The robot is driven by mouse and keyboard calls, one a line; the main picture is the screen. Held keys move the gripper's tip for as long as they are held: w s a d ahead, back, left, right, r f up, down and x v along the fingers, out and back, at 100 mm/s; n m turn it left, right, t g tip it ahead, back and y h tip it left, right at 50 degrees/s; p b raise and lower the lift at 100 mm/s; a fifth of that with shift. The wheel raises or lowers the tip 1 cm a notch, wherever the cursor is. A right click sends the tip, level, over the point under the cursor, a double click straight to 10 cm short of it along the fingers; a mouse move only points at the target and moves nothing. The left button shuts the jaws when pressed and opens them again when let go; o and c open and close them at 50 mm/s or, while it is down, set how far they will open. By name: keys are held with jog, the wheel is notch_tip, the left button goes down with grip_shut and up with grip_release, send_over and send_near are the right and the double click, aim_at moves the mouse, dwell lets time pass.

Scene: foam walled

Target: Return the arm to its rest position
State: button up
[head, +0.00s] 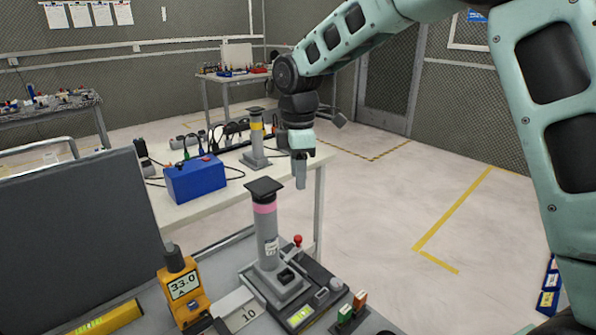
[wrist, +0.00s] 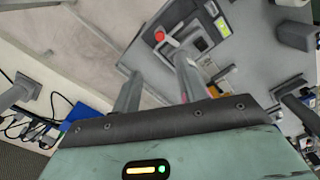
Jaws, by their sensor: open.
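My arm reaches in from the right in the head view, and my gripper (head: 300,178) hangs pointing down past its end. It is beyond and slightly right of a grey post with a pink band (head: 265,225), in free space by the edge of the white table. In the wrist view my gripper (wrist: 155,85) shows two separated fingers with nothing between them. The gripper is open and empty. The pink-banded post is mostly hidden behind my fingers in the wrist view.
A grey bench in front carries an orange meter (head: 183,290), a red-knobbed lever (head: 297,241) and a dark panel (head: 80,225). The white table (head: 200,208) behind holds a blue box (head: 195,178) and a yellow-banded post (head: 256,140). Open floor (head: 400,205) lies to the right.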

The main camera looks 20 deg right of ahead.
jog(key=s+d+f+m+t, duration=0.1)
jog(key=s+d+f+m, duration=0.1)
jog(key=s+d+m, duration=0.55)
jog(key=s+d+f+m+t, duration=0.2)
jog(key=s+d+f+m, duration=0.15)
jog(key=s+m, duration=0.7)
jog(key=s+a+r+n+g, duration=0.2)
jog(key=s+a+n, duration=0.7)
jog(key=s+a, duration=0.6)
jog(key=shift+s+a+r+g+y, duration=0.15)
jog(key=shift+a+r+g+y, duration=0.3)
jog(key=shift+a, duration=0.75)
jog(key=shift+c, duration=0.4)
